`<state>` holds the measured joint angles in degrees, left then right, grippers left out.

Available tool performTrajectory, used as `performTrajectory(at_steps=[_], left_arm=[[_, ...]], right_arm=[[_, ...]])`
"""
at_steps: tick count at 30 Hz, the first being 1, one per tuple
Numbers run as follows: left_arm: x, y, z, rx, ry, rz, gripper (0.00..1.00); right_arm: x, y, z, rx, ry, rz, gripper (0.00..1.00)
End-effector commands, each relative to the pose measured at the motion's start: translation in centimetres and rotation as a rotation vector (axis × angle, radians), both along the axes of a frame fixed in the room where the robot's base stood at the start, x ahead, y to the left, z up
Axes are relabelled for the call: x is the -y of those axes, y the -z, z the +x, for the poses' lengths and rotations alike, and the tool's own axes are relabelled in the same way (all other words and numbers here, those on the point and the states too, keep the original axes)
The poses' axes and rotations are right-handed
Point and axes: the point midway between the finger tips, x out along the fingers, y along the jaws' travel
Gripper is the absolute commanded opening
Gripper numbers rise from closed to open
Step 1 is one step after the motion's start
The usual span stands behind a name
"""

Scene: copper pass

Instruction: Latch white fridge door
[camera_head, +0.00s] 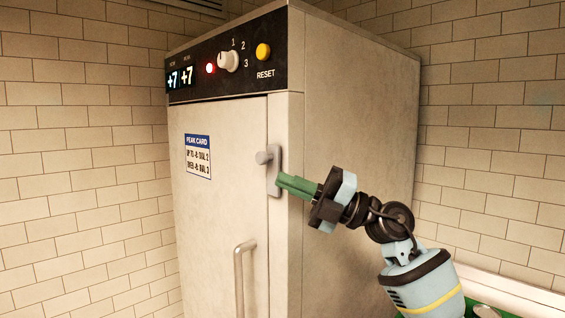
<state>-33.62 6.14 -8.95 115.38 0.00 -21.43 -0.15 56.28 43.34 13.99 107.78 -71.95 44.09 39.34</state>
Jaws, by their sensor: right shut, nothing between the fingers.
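The white fridge (350,120) fills the middle of the view. Its door (215,220) looks closed against the frame, though I cannot tell if it is latched. A grey latch (275,170) with a round knob sits at the door's right edge. A vertical bar handle (240,280) is below it. My right gripper (282,182) is shut and empty, with its green fingers pointing left. The fingertips overlap the latch plate's right side in the picture; I cannot tell if they touch it. My left gripper is not in view.
A black control panel (290,75) above the door carries two displays reading +7, a lit red lamp (210,68), a white dial (228,61) and a yellow reset button (263,51). A printed card (198,157) is on the door. Tiled walls stand on both sides.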

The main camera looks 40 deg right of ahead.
Motion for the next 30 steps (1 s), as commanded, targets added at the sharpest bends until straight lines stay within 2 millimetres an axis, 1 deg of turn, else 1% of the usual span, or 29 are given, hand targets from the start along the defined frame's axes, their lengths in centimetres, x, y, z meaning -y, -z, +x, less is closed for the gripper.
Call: performTrajectory(at_steps=[1,6,10,15,24,30], left_arm=[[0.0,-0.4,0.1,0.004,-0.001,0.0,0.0],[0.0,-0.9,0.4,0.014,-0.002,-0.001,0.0],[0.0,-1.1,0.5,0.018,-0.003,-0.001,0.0],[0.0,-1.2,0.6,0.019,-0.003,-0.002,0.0],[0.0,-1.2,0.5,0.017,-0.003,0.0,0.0],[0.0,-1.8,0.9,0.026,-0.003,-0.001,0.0]], right_arm=[[-0.1,-0.8,0.6,0.005,0.0,0.003,0.0],[0.1,-1.5,2.5,0.003,0.001,0.003,0.0],[0.2,-1.8,3.3,0.001,0.0,0.002,0.0],[0.2,-1.9,3.7,-0.001,0.0,0.001,0.0],[0.3,-1.8,3.7,-0.001,0.0,0.0,0.0],[1.1,-2.1,3.7,-0.024,0.001,-0.004,0.0]])
